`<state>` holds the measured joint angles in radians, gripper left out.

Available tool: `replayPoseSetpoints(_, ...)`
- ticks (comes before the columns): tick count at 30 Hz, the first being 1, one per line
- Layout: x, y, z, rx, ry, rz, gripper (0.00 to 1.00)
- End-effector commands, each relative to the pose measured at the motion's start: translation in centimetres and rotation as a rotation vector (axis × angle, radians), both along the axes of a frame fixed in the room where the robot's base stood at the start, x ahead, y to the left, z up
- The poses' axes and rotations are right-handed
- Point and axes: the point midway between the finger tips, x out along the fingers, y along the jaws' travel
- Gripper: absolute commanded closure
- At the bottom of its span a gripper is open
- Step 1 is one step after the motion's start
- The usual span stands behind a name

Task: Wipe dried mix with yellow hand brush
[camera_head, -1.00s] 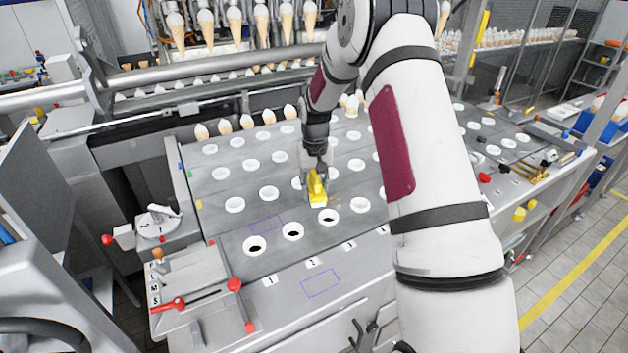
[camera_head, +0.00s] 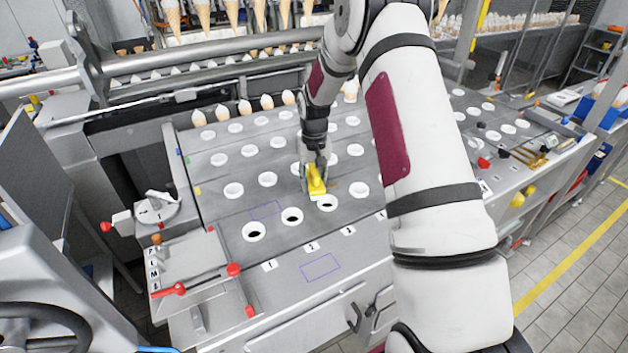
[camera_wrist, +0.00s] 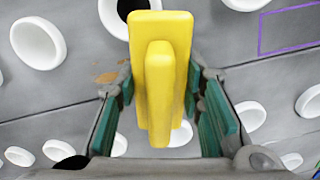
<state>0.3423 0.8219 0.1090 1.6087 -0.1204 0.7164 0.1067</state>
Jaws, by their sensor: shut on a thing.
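My gripper (camera_head: 315,172) is shut on the yellow hand brush (camera_head: 318,187), low over the sloping grey panel (camera_head: 215,205) with round white-rimmed holes. In the wrist view the brush (camera_wrist: 165,35) sits between the teal-padded fingers, its raised handle toward the camera. An orange-brown smear of dried mix (camera_wrist: 108,77) shows on the panel just left of the brush in that view. The brush's underside is hidden, so I cannot tell whether it touches the panel.
Cones (camera_head: 245,107) stand along the panel's back edge, and more hang above. A lever box with red knobs (camera_head: 195,265) is at the front left. Purple rectangles (camera_head: 321,267) mark the panel and front ledge. A second holed panel (camera_head: 490,120) lies at the right.

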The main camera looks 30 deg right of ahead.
Motion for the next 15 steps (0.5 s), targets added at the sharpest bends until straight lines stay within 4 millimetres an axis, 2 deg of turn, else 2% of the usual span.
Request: replayPoseSetpoints(15,0.0,0.01,-0.77,0.0,0.001,0.0,0.88)
